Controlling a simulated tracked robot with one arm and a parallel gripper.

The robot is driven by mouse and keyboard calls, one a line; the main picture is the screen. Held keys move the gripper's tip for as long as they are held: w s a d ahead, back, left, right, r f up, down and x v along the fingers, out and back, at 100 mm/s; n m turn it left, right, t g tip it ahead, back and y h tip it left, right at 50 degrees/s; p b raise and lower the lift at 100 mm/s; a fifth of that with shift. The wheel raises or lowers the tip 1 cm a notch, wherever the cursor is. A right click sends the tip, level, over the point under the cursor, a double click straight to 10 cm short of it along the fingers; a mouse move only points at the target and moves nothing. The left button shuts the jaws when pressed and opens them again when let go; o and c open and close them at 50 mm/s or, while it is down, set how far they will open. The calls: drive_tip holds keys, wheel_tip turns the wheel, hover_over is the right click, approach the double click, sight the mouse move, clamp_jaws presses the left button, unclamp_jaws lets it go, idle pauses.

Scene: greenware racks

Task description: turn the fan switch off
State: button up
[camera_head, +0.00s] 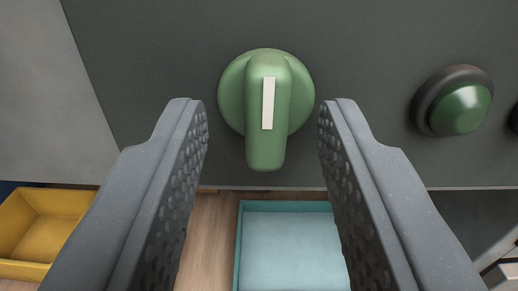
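The fan switch (254,92) is a green rotary knob on a dark grey panel. It has a round base and a raised handle with a white line on it. The handle and line stand nearly upright in the picture, with the handle's longer end pointing down. My gripper (263,112) is open, with one finger on each side of the knob. Clear gaps show between the fingers and the handle in the picture. Nothing is held. Whether the fingertips reach as deep as the handle I cannot tell.
A green push button (461,108) with a dark collar sits right of the knob, and part of another dark round item shows at the right edge. Below the panel (380,35) are a teal tray (290,206) and a yellow bin (45,228) on a wooden surface.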

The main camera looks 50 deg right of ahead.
drive_tip(key=v, duration=1.3)
drive_tip(key=shift+s+a+p, duration=0.25)
drive_tip(key=shift+a+p, duration=0.1)
drive_tip(key=shift+p, duration=0.1)
